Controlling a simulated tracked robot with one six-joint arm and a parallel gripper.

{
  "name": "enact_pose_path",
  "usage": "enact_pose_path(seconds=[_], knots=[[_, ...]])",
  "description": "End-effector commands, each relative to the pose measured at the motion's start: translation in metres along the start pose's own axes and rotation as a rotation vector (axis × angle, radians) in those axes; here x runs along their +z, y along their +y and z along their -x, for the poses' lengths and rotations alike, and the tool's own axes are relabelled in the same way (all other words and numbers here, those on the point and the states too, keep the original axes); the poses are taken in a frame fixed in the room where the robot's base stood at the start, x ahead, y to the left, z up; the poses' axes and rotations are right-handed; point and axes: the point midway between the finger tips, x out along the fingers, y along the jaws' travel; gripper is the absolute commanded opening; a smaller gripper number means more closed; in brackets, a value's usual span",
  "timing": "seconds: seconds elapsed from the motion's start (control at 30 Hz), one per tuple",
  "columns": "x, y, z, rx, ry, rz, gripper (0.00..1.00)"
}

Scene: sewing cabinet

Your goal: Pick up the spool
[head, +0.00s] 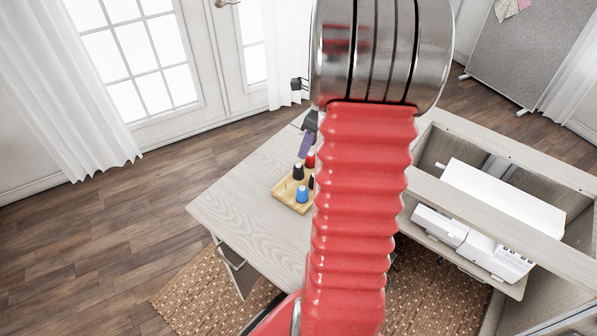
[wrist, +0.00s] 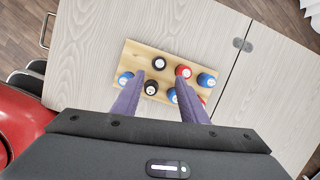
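Several spools stand in a small wooden rack on the table. In the wrist view the rack (wrist: 138,50) holds black spools (wrist: 158,63), blue spools (wrist: 206,79) and red spools (wrist: 183,71). Which spool is meant cannot be told. My gripper (wrist: 159,80) is open, its two purple fingers apart and pointing at the rack. A black spool (wrist: 151,88) shows between the fingers, with no visible contact. In the head view my gripper (head: 306,146) is just beyond the rack (head: 281,189), near a black spool (head: 298,171) and a blue spool (head: 302,194). My arm hides the rack's right part.
The pale wooden table top (head: 240,205) is clear left of the rack. A white sewing machine (head: 470,240) sits in the open cabinet at right. A metal hinge (wrist: 242,45) lies across a seam in the top. A woven rug (head: 200,300) covers the floor below.

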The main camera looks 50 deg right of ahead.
Motion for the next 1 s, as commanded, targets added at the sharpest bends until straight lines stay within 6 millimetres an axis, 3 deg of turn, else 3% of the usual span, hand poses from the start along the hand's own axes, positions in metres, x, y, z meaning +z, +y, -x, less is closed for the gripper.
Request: enact_pose_path(seconds=[0.43,1.0], knots=[[-0.001,0.001,-0.066,0.003,0.001,-0.001,0.39],[-0.001,0.001,-0.08,0.002,0.001,-0.002,0.39]])
